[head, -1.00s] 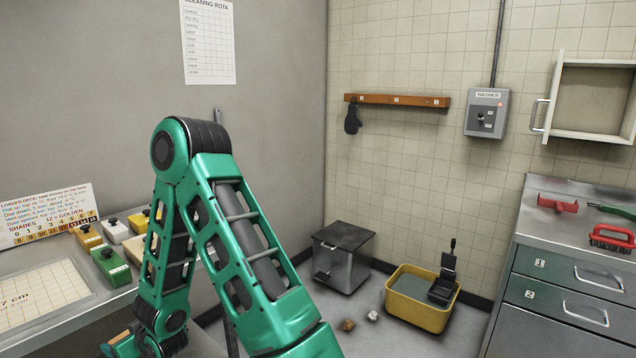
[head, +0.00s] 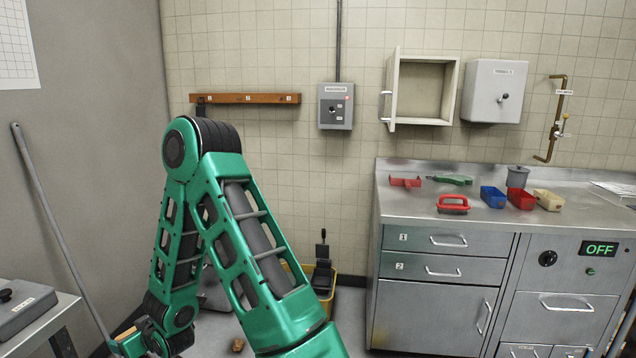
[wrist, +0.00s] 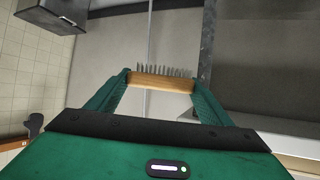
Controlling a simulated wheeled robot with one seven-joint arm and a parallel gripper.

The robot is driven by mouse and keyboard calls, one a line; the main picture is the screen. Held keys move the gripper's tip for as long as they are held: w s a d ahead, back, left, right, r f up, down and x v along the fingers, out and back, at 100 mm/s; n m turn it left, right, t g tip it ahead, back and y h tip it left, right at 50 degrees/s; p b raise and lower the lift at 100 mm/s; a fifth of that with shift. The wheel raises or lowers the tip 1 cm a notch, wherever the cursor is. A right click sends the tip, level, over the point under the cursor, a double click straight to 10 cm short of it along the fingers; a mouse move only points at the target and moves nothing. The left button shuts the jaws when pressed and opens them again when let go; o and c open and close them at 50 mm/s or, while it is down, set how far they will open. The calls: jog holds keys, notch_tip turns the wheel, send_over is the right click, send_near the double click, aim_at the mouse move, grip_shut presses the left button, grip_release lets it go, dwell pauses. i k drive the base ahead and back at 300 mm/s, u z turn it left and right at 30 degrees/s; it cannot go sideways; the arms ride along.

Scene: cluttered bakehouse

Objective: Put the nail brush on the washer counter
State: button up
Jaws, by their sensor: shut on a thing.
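The nail brush (wrist: 162,83), a wooden block with a row of grey bristles, is in the wrist view between the two green fingers. My gripper (wrist: 161,77) is shut on it and holds it clear of any surface. In the head view my gripper is low at the left, partly cut off by the frame edge. The washer counter (head: 408,206) is a steel top over drawers marked 1 and 2, to the right of my arm and well apart from my gripper.
On the counter are a red-handled brush (head: 453,204), a red scoop-like piece (head: 405,182), a green tool (head: 450,180) and blue, red and cream tubs. Its front left part is bare. An open wall cabinet (head: 424,89) hangs above. A yellow tub (head: 330,300) stands on the floor behind my arm.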

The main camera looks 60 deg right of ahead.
aim_at(590, 208)
jog(key=z, duration=1.05)
jog(key=i, duration=0.15)
jog(key=z, duration=2.45)
jog(key=i, duration=0.9)
jog(key=u, duration=0.2)
jog(key=k, duration=0.7)
jog(key=z, duration=0.25)
